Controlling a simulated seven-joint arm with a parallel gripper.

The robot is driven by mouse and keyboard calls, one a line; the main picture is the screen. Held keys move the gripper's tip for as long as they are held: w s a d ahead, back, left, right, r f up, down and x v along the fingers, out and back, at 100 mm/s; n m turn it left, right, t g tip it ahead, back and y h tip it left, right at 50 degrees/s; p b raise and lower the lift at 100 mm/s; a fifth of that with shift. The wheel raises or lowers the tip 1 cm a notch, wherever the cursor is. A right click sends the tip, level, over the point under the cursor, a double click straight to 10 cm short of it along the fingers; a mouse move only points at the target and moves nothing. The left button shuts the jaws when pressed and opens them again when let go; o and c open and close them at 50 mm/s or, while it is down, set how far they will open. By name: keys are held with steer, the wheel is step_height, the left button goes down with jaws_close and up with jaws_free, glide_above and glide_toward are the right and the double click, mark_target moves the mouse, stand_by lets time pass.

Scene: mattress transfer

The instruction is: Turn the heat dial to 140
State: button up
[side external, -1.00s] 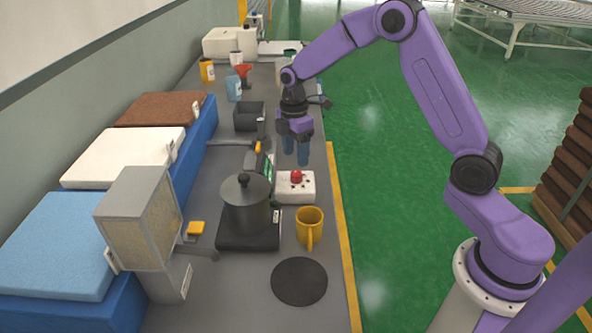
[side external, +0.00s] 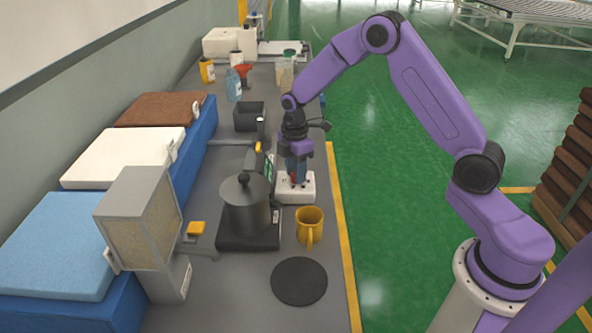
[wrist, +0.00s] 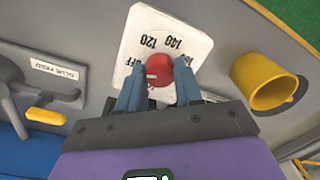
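The heat dial is a red round knob (wrist: 159,70) on a white plate (wrist: 150,35) printed with OFF, 120, 140 and a partly visible higher number. A pointer mark on the knob is not clear. In the side external view the white dial box (side external: 300,189) stands beside the pot's hot plate, the knob mostly hidden by my fingers. My gripper (side external: 297,178) points down over the box. In the wrist view its two blue fingers (wrist: 160,80) sit on either side of the knob, very close to it. Whether they press on it cannot be told.
A dark pot (side external: 246,207) stands left of the dial box. A yellow mug (side external: 309,226) is just in front of it and also shows in the wrist view (wrist: 270,85). A black round mat (side external: 299,281) lies nearer. Blue, white and brown mattress blocks line the left.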

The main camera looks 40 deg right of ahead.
steer(key=shift+m, duration=0.3)
steer(key=m, duration=1)
steer(key=shift+m, duration=0.4)
steer(key=m, duration=0.5)
steer(key=shift+m+t, duration=0.3)
steer(key=shift+m, duration=2.4)
steer(key=o, duration=1)
steer(key=shift+o, duration=0.2)
